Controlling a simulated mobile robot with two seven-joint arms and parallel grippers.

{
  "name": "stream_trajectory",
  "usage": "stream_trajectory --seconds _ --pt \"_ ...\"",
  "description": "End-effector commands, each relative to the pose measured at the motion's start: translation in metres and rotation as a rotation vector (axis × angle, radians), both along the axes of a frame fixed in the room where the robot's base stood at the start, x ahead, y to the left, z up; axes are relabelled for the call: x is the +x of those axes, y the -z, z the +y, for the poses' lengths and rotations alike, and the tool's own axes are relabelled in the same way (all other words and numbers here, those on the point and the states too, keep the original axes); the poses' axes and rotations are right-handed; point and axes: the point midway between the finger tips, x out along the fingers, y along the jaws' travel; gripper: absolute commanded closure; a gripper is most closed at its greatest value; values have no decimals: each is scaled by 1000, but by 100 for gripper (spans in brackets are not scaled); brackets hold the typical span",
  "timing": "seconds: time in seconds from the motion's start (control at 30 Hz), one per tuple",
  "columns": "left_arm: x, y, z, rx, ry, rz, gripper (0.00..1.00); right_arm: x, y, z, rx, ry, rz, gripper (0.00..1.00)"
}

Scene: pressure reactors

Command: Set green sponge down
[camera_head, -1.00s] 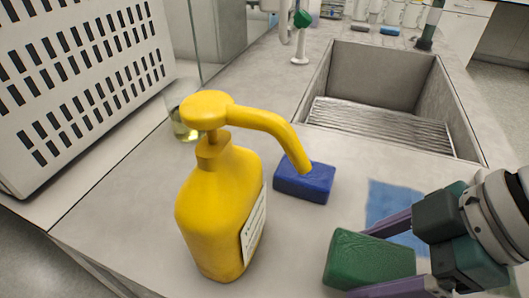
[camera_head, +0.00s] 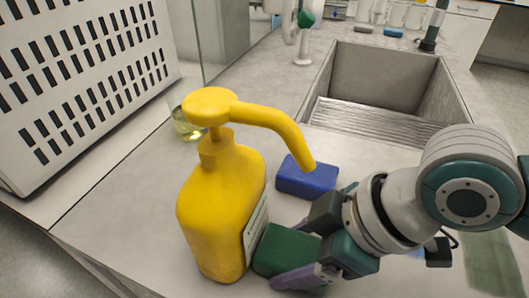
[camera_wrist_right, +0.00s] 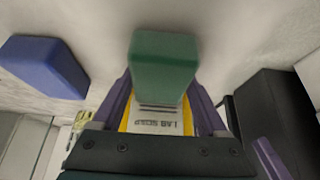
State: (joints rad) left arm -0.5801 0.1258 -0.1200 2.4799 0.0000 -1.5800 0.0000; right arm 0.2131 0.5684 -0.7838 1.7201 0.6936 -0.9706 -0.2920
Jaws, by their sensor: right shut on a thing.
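The green sponge (camera_head: 287,249) is a dark green block between the purple fingers of my right gripper (camera_head: 296,262), which is shut on it. In the head view it is right beside the yellow soap bottle, at its lower right. It also shows in the right wrist view (camera_wrist_right: 163,66) between the two fingers. I cannot tell whether it touches the counter (camera_head: 122,215) or the bottle. My left gripper is not in view.
The yellow pump bottle (camera_head: 215,215) stands close on the sponge's left. A blue sponge (camera_head: 307,179) lies on the counter behind the gripper. A metal sink (camera_head: 388,78) is at the back right. A white perforated rack (camera_head: 75,75) and a small glass (camera_head: 186,124) are at left.

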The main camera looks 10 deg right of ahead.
Motion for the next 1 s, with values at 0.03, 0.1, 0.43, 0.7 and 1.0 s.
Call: stream_trajectory --seconds 0.03,0.1,0.43,0.7,1.0 --pt "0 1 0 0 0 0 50 0 2 0 0 0 0 85" --pt "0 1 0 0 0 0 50 0 2 0 0 0 0 20" --pt "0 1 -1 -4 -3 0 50 0 2 0 0 1 0 0" --pt "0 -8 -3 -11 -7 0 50 -4 -16 -8 -1 1 0 0" --pt "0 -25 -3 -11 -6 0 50 -23 -74 -35 -2 0 0 0"
